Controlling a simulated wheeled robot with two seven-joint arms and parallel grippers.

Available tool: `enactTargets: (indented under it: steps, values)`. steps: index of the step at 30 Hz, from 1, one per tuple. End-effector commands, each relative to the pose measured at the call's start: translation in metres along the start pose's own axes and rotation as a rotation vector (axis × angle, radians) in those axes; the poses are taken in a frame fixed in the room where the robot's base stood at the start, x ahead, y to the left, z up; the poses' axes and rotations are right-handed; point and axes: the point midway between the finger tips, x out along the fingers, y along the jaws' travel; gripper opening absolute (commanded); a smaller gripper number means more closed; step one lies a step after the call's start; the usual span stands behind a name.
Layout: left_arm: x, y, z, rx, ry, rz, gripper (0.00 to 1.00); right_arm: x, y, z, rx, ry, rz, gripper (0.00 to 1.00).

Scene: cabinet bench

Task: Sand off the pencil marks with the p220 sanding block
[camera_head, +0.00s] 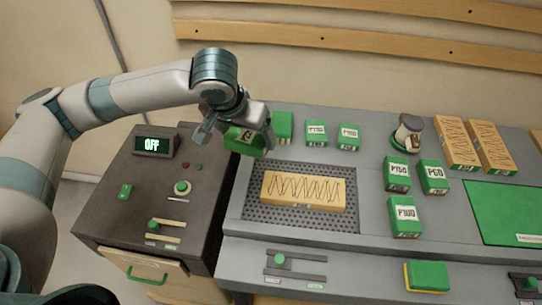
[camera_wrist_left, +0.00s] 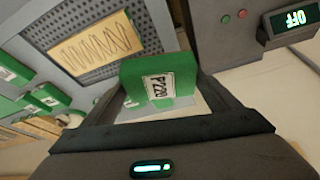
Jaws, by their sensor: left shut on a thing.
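My left gripper (camera_head: 238,132) is shut on a green sanding block (camera_head: 243,143), held above the back left of the bench. In the left wrist view the block (camera_wrist_left: 178,72) shows a P220 label between the fingers (camera_wrist_left: 160,100). A wooden board with zigzag pencil marks (camera_head: 303,190) lies on the perforated grey panel (camera_head: 257,213). The board also shows in the left wrist view (camera_wrist_left: 95,42), beyond the block. The held block is apart from the board. My right gripper is not in view.
Other green blocks stand at the back (camera_head: 315,133) and right of the panel (camera_head: 405,215). Two more marked boards (camera_head: 457,145) lie at the back right, near a small roll on a stand (camera_head: 408,135). A dark control box (camera_head: 155,143) at the left reads OFF. A green mat (camera_head: 505,205) lies at right.

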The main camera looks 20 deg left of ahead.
Motion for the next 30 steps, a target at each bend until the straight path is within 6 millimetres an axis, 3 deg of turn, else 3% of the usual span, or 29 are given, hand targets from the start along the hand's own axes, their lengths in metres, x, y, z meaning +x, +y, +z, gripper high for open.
enactTargets:
  steps: [15, 24, 30]
  values:
    - [0.002, 0.038, 0.005, 0.609, -0.004, 0.258, 0.65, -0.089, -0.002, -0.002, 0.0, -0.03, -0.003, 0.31]
    - [0.007, 0.059, 0.019, 0.989, -0.004, 0.417, 0.65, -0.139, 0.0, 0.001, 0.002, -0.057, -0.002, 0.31]
    - [0.011, 0.068, 0.03, 1.18, -0.002, 0.494, 0.65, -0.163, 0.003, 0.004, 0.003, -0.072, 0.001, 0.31]
